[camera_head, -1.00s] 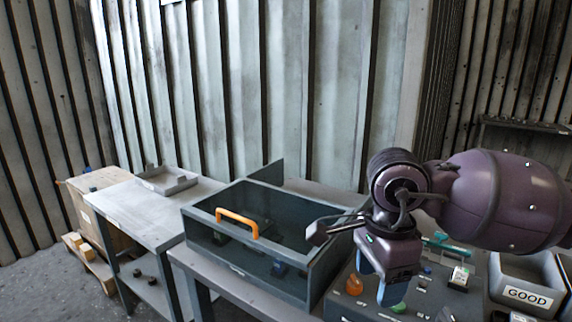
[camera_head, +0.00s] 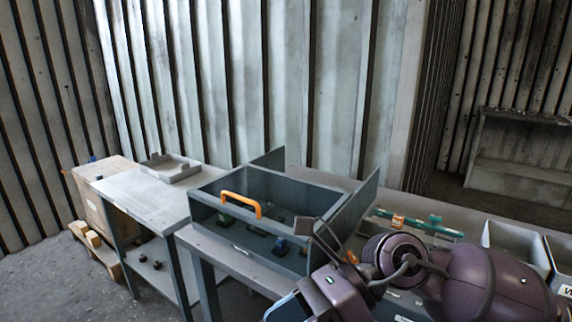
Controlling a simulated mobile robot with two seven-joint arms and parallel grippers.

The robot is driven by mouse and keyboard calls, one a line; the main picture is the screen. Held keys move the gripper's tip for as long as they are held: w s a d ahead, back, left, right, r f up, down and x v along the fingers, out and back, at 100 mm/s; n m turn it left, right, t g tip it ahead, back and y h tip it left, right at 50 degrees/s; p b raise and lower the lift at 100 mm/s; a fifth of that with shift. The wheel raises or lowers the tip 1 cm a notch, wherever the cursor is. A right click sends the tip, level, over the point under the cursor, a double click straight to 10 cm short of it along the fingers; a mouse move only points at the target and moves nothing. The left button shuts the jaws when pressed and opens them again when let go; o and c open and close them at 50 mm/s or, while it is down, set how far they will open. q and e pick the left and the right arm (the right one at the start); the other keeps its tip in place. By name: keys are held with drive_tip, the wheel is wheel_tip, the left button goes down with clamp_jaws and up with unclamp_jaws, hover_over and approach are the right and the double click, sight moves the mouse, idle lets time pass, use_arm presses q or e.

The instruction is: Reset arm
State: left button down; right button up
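My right arm comes in from the right and shows low in the head view. Its purple wrist (camera_head: 395,258) is in front of the bench, to the right of the grey box. My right gripper (camera_head: 285,308) is partly visible at the bottom edge; its fingertips are cut off or hidden, so its opening does not show. My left gripper is not in view.
A side table (camera_head: 135,195) holds a shallow tray (camera_head: 170,168). Grey bins (camera_head: 515,243) and a teal fixture (camera_head: 425,226) are at right.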

drive_tip(key=w+d+r+m+t+y, duration=0.25)
drive_tip(key=m+t+y, duration=0.35)
drive_tip(key=m, duration=0.4)
drive_tip(key=w+d+r+m+t+y, duration=0.1)
drive_tip(key=w+r+m+t+y, duration=0.15)
drive_tip(key=m+t, duration=0.6)
drive_tip(key=w+d+f+m+t+h, duration=0.2)
drive_tip(key=d+f+m+t+h, duration=0.35)
drive_tip(key=m+h, duration=0.4)
drive_tip(key=w+d+f+m+t+h, duration=0.2)
drive_tip(key=d+f+m+t+h, duration=0.4)
drive_tip(key=m, duration=0.6)
drive_tip(key=s+d+f+m+g+h, duration=0.75)
drive_tip(key=s+d+f+g, duration=0.2)
drive_tip(key=f, duration=0.35)
drive_tip(key=s+d+f+m+g, duration=0.2)
drive_tip(key=s+f+m+g, duration=0.15)
drive_tip(key=s, duration=0.45)
drive_tip(key=s+d+f+m+g, duration=0.1)
drive_tip(key=s+f+m+g, duration=0.1)
drive_tip(key=s+f+g, duration=0.45)
drive_tip(key=w+f+n+t+y, duration=0.1)
drive_tip(key=w+f+t+y, duration=0.1)
drive_tip(key=w+f+t, duration=0.4)
drive_tip(key=shift+w+a+t, duration=0.2)
drive_tip(key=shift+w+t, duration=0.1)
drive_tip(key=shift+t, duration=1.45)
